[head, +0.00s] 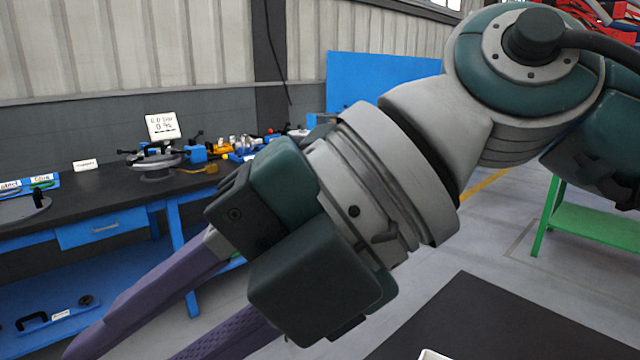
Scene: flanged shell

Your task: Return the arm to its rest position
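My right arm comes in from the right and fills the middle of the head view. Its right gripper (158,335) points down to the lower left. The two purple fingers are apart, with a clear gap between them, and I see nothing held in the visible part of it. The fingertips run to the bottom edge of the picture, so their ends are partly cut off. My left gripper is not in view. I see no flanged shell that I can make out.
A dark-topped blue workbench (105,236) with tools and signs stands along the left wall. A black surface (490,320) lies at the bottom right, with a small white edge (433,354) on it. A green stand (598,226) is at the right. Grey floor lies between.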

